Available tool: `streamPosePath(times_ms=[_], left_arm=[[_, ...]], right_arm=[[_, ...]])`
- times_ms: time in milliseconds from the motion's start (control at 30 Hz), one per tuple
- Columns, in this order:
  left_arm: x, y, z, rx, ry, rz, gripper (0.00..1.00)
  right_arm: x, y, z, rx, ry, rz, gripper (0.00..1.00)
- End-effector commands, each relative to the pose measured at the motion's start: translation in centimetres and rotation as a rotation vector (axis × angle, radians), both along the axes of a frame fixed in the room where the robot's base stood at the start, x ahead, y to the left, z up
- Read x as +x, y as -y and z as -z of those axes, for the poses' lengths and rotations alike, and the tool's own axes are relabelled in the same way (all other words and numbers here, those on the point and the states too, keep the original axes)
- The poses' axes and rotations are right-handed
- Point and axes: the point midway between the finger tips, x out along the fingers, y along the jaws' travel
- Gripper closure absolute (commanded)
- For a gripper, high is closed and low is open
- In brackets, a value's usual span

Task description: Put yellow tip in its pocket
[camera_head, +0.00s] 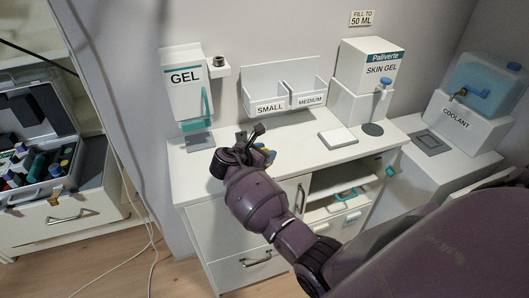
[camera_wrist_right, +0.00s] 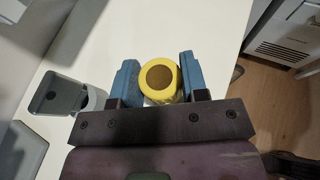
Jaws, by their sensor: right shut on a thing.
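My right gripper (camera_head: 264,151) is over the left front part of the white counter in the head view, its fingers mostly hidden behind my wrist. In the right wrist view, the blue fingers of my right gripper (camera_wrist_right: 158,82) are shut on the yellow tip (camera_wrist_right: 160,78), a round yellow piece with a dark brownish round end, held between them. An open case (camera_head: 45,180) at the far left holds several bottles and coloured pieces. Its pockets are too small to tell apart. My left gripper is not in view.
A COOLANT tank (camera_head: 488,85) stands at the right. Cables hang between the case and the counter.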

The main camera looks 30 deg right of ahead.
Motion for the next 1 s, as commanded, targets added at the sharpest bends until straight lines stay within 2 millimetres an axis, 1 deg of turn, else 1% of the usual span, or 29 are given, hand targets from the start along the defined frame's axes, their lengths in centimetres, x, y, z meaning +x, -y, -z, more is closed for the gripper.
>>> streamPosePath(times_ms=[67, 100, 233, 467, 600, 767, 1000], left_arm=[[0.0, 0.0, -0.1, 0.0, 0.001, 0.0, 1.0], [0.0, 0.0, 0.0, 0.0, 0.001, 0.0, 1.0], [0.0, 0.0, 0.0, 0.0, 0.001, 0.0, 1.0], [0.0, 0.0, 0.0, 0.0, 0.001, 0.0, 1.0], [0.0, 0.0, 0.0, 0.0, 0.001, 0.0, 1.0], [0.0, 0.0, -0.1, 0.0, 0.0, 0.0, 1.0], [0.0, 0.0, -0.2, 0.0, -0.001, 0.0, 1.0]], right_arm=[[0.0, 0.0, 0.2, 0.0, -0.001, 0.0, 0.82], [0.0, 0.0, 0.2, 0.0, -0.001, 0.0, 0.53], [0.0, 0.0, 0.2, 0.0, -0.001, 0.0, 0.34], [0.0, 0.0, 0.1, 0.0, -0.001, 0.0, 0.34], [0.0, -0.2, -0.2, 0.0, 0.0, -0.001, 0.34], [-0.5, -2.1, -1.0, 0.001, 0.0, -0.002, 0.34], [-1.5, -6.3, -2.8, 0.002, 0.001, -0.003, 0.34]])
